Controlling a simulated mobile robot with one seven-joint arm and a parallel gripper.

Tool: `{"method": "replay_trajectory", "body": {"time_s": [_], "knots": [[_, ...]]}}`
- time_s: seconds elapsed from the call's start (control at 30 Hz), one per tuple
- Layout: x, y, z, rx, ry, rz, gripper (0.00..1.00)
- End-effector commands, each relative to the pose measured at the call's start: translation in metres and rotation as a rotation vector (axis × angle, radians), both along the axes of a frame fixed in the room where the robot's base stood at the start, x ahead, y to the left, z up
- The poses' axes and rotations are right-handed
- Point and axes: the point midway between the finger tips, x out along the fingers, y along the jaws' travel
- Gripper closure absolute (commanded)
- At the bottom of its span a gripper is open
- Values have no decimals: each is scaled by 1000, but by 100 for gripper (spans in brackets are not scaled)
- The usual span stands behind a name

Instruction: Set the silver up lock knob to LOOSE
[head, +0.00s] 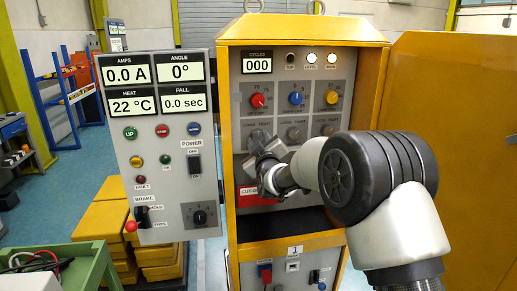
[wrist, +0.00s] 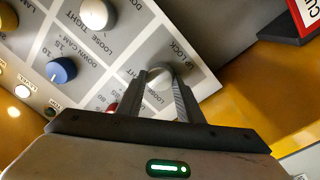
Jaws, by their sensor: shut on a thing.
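The silver up lock knob (wrist: 160,80) sits on the grey panel by the "UP LOCK" label in the wrist view. My gripper (wrist: 159,82) has one finger on each side of the knob and is shut on it. Which way the knob points cannot be made out. LOOSE and TIGHT labels show beside the neighbouring silver knob (wrist: 95,14). In the head view, my gripper (head: 264,145) reaches the left end of the lower knob row and hides the up lock knob.
Red (head: 257,100), blue (head: 296,98) and yellow (head: 331,97) knobs sit above the lock row. A red cut-off label (head: 248,191) is below my gripper. The open yellow door (head: 455,130) stands at right, and a grey control panel (head: 165,150) at left.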

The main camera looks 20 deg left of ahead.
Motion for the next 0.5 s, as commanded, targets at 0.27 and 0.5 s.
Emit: {"method": "replay_trajectory", "body": {"time_s": [0.27, 0.5], "knots": [[0, 0, -6, -224, -137, -1, 89], [0, 0, -6, -400, -243, -1, 89]]}}
